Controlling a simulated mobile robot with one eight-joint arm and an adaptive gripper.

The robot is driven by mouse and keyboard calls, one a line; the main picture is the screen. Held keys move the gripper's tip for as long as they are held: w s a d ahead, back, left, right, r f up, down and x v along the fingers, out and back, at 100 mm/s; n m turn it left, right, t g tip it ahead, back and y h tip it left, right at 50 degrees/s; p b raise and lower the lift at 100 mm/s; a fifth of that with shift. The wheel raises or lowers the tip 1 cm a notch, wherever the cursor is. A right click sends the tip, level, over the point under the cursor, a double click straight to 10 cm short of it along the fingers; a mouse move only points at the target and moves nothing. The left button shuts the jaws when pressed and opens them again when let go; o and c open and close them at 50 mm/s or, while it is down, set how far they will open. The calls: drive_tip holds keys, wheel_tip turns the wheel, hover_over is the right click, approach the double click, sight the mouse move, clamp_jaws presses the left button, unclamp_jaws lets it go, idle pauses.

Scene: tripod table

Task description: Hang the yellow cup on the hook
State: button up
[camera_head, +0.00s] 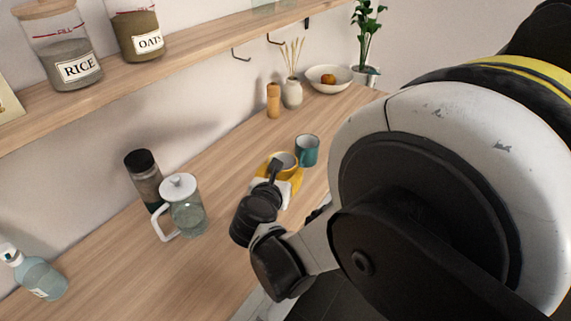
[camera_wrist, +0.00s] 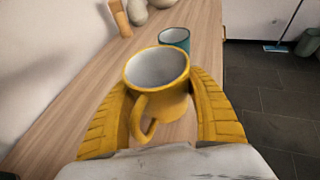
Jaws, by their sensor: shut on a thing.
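The yellow cup (camera_wrist: 158,92) has a pale inside and is held upright between the yellow fingers of my gripper (camera_wrist: 163,112) in the wrist view, with its handle toward the wrist camera. In the head view the cup (camera_head: 286,160) is partly hidden by my gripper (camera_head: 288,178), which is shut on it over the counter. I cannot tell the exact gap between cup and counter. Two dark hooks show under the wall shelf: one hook (camera_head: 239,55) on the left and another hook (camera_head: 275,40) to its right. Nothing hangs on either.
A teal cup (camera_head: 307,151) stands just behind the yellow cup. A glass jug (camera_head: 184,208), a dark-topped bottle (camera_head: 146,180) and a soap bottle (camera_head: 36,274) stand left on the counter (camera_head: 115,262). A wooden mill (camera_head: 273,100), vase (camera_head: 292,93) and bowl (camera_head: 329,80) stand at the back. The shelf (camera_head: 190,50) holds jars.

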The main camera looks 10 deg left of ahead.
drive_tip(key=shift+a+f+b, duration=0.35)
drive_tip(key=shift+a+f, duration=0.5)
drive_tip(key=shift+a, duration=0.3)
wheel_tip(320, 180, down, 4)
drive_tip(key=shift+r+b, duration=0.1)
drive_tip(key=shift+b, duration=1.05)
drive_tip(key=shift+r, duration=0.1)
drive_tip(key=o, duration=1.4)
drive_tip(key=shift+c, duration=0.2)
